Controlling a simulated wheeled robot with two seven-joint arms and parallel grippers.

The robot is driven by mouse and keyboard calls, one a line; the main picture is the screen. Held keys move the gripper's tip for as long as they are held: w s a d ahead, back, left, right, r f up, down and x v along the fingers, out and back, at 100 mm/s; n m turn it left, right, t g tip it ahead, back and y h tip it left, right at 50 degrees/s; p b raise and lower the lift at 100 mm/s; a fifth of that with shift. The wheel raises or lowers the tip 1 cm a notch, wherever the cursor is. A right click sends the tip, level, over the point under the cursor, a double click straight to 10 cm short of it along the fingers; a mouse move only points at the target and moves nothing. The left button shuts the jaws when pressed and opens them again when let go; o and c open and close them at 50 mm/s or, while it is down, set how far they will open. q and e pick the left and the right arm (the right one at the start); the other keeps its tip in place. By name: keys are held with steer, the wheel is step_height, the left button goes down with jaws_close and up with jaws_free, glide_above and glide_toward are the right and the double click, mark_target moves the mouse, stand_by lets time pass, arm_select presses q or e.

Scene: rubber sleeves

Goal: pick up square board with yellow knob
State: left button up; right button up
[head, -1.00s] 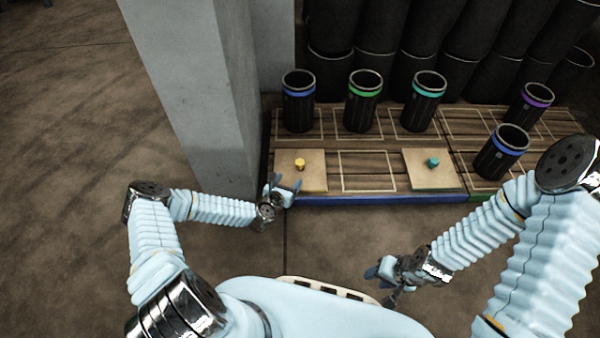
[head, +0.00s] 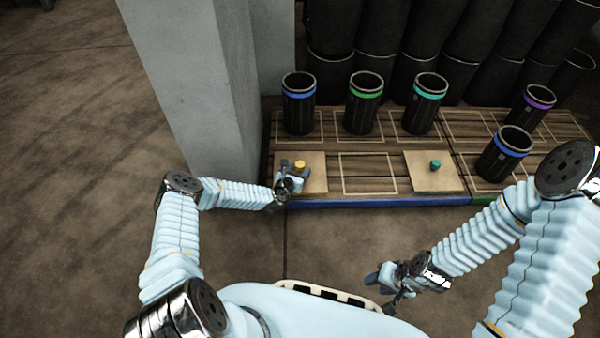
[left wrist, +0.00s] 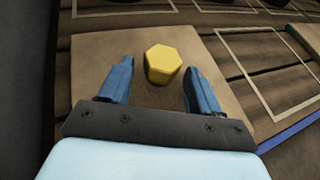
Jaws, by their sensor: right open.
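The square board with the yellow knob lies flat on the wooden platform at its near left; the board (head: 314,172) is tan and its knob (head: 300,165) stands on top. In the left wrist view the board (left wrist: 92,62) fills the middle and the yellow hexagonal knob (left wrist: 163,62) rises from it. My left gripper (head: 292,170) is open at the knob; in the left wrist view its blue fingers (left wrist: 160,85) are on either side of the knob, with gaps showing. My right gripper (head: 378,276) is open and empty, low in front of the platform.
A second board (head: 420,178) with a teal knob (head: 435,165) lies to the right, past an empty outlined square (head: 368,173). Black sleeves with blue (head: 299,103), green (head: 364,103) and teal (head: 425,103) bands stand behind. A grey pillar (head: 205,100) rises close on the left.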

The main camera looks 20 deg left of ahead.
arm_select(q)
jaws_close()
